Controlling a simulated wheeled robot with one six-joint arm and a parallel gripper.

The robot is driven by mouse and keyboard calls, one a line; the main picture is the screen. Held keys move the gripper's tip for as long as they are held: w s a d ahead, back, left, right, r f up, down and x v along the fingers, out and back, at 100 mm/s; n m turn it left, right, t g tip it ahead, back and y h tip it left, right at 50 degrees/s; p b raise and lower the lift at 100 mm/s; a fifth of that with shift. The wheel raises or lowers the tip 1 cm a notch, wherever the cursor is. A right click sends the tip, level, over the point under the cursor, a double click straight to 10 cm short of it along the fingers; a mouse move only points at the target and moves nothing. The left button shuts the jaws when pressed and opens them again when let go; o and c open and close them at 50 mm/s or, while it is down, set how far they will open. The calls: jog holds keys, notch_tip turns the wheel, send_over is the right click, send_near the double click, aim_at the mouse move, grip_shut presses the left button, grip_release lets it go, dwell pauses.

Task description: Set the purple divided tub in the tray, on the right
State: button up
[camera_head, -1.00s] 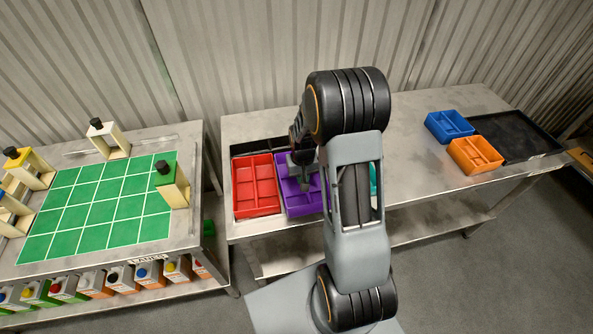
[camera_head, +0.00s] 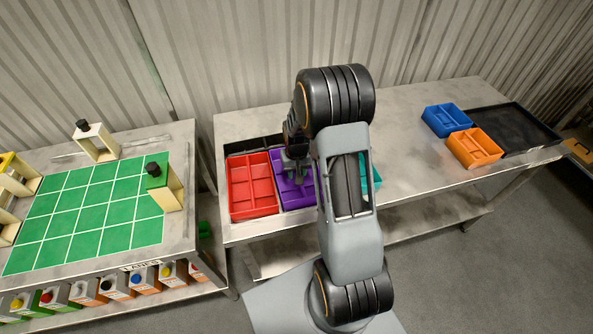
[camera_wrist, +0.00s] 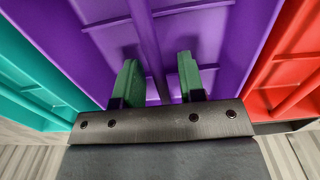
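The purple divided tub (camera_head: 294,195) sits between a red divided tub (camera_head: 252,186) and a teal tub (camera_head: 375,176), mostly hidden by my arm. My gripper (camera_head: 294,172) is low over the purple tub. In the wrist view my gripper's green fingers (camera_wrist: 158,82) point down into the purple tub (camera_wrist: 215,30), one on each side of a divider. Gaps show between the fingers and the divider, so the gripper looks open. A black tray (camera_head: 520,128) lies on the right end of the table; its visible floor is bare.
A blue tub (camera_head: 446,120) and an orange tub (camera_head: 473,148) sit at the black tray's left side. The metal table (camera_head: 420,140) is clear between them and my arm. At left, another table holds a green grid mat (camera_head: 90,215) and upright blocks.

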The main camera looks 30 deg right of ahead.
notch_tip(320, 180, up, 14)
jog(key=f+b, duration=0.1)
jog(key=s+a+r+n+t, duration=0.1)
jog(key=s+a+r, duration=0.3)
jog(key=s, duration=0.4)
jog(key=s+a+r+n+t, duration=0.1)
jog(key=s+a+r+t, duration=0.2)
jog(key=s+a+r, duration=0.2)
jog(key=s, duration=0.3)
jog(key=shift+a+r, duration=0.15)
jog(key=shift+a, duration=0.05)
